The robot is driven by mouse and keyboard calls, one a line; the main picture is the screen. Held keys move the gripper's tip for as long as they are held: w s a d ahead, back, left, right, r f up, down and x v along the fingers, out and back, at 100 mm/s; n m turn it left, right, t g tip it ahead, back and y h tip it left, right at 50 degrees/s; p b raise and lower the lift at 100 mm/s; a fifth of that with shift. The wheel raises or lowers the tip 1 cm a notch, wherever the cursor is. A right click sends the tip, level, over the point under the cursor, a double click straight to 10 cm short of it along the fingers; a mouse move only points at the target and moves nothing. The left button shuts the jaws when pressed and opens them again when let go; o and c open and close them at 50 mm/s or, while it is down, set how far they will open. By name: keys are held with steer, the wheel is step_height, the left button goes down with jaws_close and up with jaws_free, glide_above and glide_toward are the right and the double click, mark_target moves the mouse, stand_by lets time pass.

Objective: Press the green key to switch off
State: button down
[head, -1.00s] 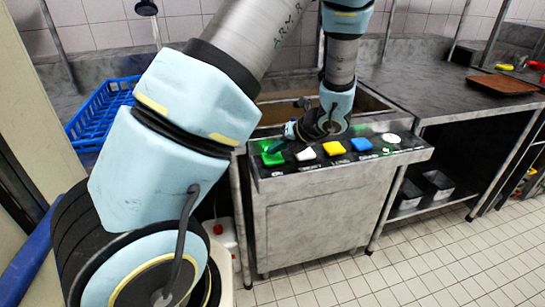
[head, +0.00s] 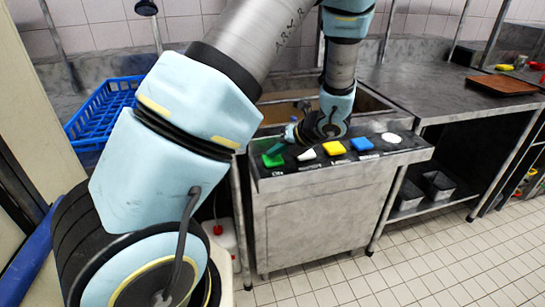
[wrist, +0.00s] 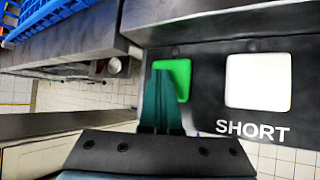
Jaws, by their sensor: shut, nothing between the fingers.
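The green key (head: 271,161) is at the left end of the dark panel on the metal cabinet. It looks unlit. In the wrist view the green key (wrist: 182,72) is partly hidden behind my fingers. My gripper (head: 275,149) is shut and empty, its teal fingers over the green key. In the wrist view the fingertips of my gripper (wrist: 162,72) overlap the key's left part. I cannot tell whether they touch it.
A white key (head: 307,155), marked SHORT in the wrist view, sits right of the green one. A yellow key (head: 334,147), a blue key (head: 362,144) and a round white button (head: 391,138) follow. A blue rack (head: 100,115) stands left.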

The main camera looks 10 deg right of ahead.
mark_target(275, 160)
steer(key=shift+r+p, duration=1)
step_height(275, 160, up, 5)
steer(key=p, duration=0.4)
steer(key=shift+p, duration=0.35)
stand_by(0.3)
